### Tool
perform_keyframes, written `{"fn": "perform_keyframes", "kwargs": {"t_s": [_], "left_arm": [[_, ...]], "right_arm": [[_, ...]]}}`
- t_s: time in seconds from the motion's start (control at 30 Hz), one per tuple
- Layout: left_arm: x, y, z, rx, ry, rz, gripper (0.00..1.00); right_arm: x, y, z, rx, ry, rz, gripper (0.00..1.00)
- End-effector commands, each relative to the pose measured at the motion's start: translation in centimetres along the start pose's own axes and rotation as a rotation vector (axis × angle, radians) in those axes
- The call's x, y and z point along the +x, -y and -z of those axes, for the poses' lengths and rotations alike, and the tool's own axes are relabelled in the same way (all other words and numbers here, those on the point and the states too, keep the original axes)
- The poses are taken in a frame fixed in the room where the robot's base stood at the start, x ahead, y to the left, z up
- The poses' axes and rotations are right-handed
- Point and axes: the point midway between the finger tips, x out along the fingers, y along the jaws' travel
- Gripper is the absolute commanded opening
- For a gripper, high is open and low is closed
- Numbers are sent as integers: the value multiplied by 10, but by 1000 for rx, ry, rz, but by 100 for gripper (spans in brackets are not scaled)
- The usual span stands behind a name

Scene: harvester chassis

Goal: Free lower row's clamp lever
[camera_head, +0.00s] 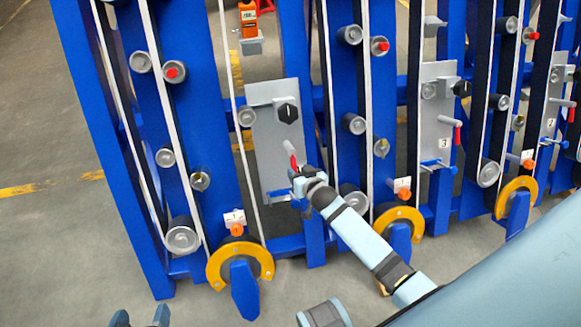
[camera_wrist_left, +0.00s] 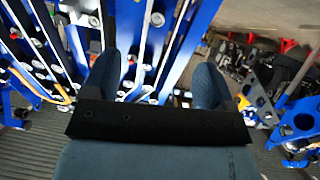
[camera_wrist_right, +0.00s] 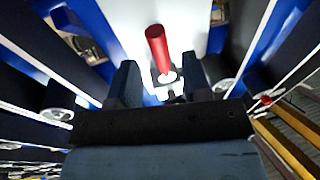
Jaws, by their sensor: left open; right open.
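A clamp lever with a red handle (camera_head: 293,160) sticks out from the lower part of a grey plate (camera_head: 268,143) on the blue frame. My right gripper (camera_head: 301,180) is open just below and in front of it. In the right wrist view, the red handle (camera_wrist_right: 158,48) points up between the two open fingers, its pale base near the fingertips. I cannot tell whether the fingers touch it. My left gripper (camera_head: 141,317) is open and empty at the bottom left, away from the frame.
Similar plates carry red-handled levers (camera_head: 457,133) farther right. A black knob (camera_head: 288,112) sits above the near lever. Belts, rollers and yellow-orange arcs (camera_head: 240,262) surround the plate. Bare floor (camera_head: 60,235) lies at the left.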

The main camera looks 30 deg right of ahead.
Motion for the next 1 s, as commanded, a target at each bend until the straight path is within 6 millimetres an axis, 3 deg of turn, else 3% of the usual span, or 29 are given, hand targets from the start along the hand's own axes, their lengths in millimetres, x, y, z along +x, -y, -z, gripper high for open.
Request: {"fn": "perform_keyframes", "kwargs": {"t_s": [0.1, 0.3, 0.73, 0.93, 1.0], "left_arm": [[2, -1, -2, -4, -13, -5, 79], [4, -5, 6, -11, -56, -19, 79], [4, -8, 24, -8, -114, -32, 79], [4, -8, 21, -4, -107, -33, 79], [4, -8, 20, -4, -104, -33, 79]], "right_arm": [[26, -1, -2, -2, -1, -1, 44], [53, 0, -2, -1, 0, 0, 44], [63, 0, 0, -1, 1, 0, 44], [62, 0, 0, -1, 1, 0, 1], [62, 0, 0, -1, 0, 0, 0]]}}
